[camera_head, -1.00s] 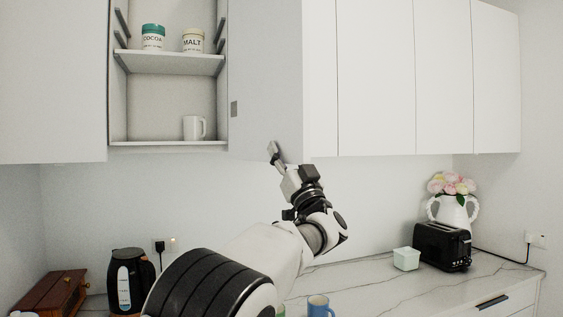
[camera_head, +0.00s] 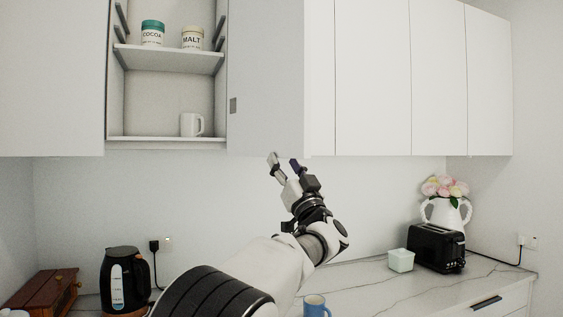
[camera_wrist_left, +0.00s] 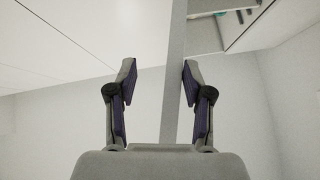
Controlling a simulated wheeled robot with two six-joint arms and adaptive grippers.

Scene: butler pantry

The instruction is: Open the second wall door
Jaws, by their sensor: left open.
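A white wall door (camera_head: 265,85) stands swung out, at the right side of an open cabinet compartment (camera_head: 166,91). My left gripper (camera_head: 283,162) is open and empty, pointing up at the door's lower edge. In the left wrist view its two fingers (camera_wrist_left: 158,85) are spread apart. The door's narrow edge (camera_wrist_left: 175,65) shows as a grey upright strip between them, nearer the right finger. I cannot tell whether either finger touches the door. My right gripper is in neither view.
Closed white wall doors (camera_head: 372,80) continue to the right. Jars (camera_head: 153,34) and a white mug (camera_head: 191,124) stand on the shelves. Below, the counter (camera_head: 350,285) holds a kettle (camera_head: 124,280), blue mug (camera_head: 316,306), green container (camera_head: 401,260), toaster (camera_head: 437,247) and flower vase (camera_head: 447,211).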

